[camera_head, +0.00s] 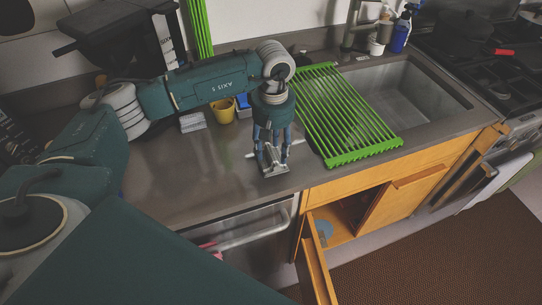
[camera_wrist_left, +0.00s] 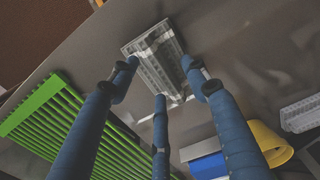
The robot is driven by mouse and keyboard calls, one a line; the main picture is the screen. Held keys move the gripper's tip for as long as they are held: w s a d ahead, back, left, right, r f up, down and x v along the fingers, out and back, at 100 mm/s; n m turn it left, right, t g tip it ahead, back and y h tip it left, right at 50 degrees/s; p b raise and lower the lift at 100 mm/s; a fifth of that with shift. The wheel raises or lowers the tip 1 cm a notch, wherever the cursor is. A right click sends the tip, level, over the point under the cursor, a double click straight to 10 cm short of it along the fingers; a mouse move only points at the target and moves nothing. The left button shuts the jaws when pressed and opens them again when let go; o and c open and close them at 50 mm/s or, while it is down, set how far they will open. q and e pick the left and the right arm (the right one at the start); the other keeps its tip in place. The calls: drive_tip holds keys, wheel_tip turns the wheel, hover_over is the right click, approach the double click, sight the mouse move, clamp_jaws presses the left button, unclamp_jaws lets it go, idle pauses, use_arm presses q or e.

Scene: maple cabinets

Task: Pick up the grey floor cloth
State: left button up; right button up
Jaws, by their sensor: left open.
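A flat grey-and-white rectangular thing, seemingly the grey floor cloth (camera_head: 275,169), lies on the counter near its front edge. In the left wrist view this ridged, shiny-looking piece (camera_wrist_left: 153,61) lies just past the fingertips. My left gripper (camera_head: 272,158) points down over it with its fingers spread and open. In the left wrist view the gripper's fingers (camera_wrist_left: 160,85) reach around its near end; I cannot tell if they touch it. Part of it is hidden behind the fingers. My right gripper is not in view.
A green slatted rack (camera_head: 343,115) lies right of the gripper, partly over the sink (camera_head: 420,90). A yellow cup (camera_head: 223,111) and a pale folded-looking item (camera_head: 193,122) stand behind left. Below, a cabinet door (camera_head: 318,272) hangs open. The counter's front left is clear.

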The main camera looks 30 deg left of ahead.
use_arm(q)
clamp_jaws()
drive_tip(key=shift+r, duration=0.1)
drive_tip(key=shift+r, duration=0.6)
wheel_tip(320, 180, up, 12)
drive_tip(key=b, duration=0.4)
wheel_tip(320, 180, up, 7)
hover_over(273, 152)
drive_tip(key=shift+f, duration=0.1)
